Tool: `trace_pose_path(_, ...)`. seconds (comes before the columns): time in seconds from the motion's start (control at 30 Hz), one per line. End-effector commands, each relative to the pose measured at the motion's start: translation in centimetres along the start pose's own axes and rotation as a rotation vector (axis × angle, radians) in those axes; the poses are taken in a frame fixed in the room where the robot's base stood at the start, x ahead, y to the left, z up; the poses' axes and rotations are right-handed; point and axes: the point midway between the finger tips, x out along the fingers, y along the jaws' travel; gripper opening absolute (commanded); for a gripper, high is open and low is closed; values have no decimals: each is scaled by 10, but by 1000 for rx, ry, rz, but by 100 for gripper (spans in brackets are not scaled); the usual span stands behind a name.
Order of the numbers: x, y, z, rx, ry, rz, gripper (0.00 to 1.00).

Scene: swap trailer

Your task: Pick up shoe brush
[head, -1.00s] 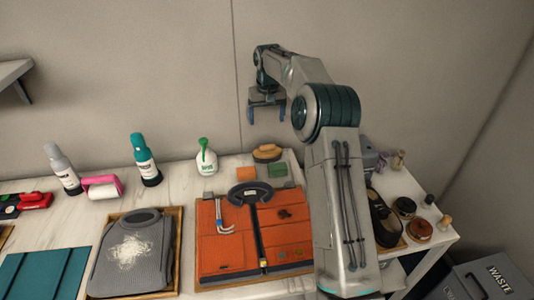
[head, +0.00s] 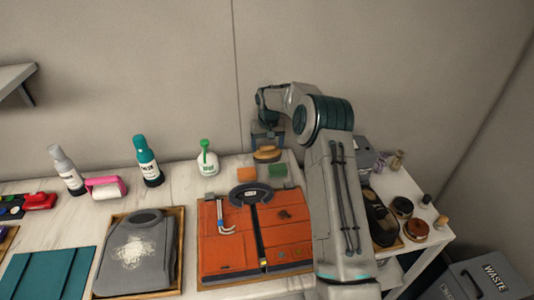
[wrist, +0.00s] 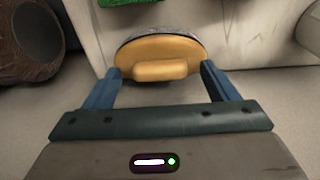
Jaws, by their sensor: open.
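The shoe brush (head: 267,154) has a tan oval back with a raised grip and a dark lower rim. It sits at the back of the white table, near the wall. In the wrist view the brush (wrist: 160,52) lies ahead, centred between the fingertips. My gripper (head: 268,146) is open and just above the brush in the head view; its blue fingers also show in the wrist view (wrist: 160,70), one to each side of the raised grip. Nothing is held. Whether the fingertips touch the brush cannot be told.
Orange (head: 247,174) and green (head: 278,172) sponges lie in front of the brush. My arm covers the area to the right; the wall is close behind.

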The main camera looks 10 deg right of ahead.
Motion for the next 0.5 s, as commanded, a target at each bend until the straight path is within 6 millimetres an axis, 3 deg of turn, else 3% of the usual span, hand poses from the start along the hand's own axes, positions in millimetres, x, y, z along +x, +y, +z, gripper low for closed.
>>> trace_pose_path(0.13, 0, 0, 0, 0, 0, 0, 80)
trace_pose_path(0.37, 0, 0, 0, 0, 0, 0, 17)
trace_pose_path(0.5, 0, 0, 0, 0, 1, 0, 16)
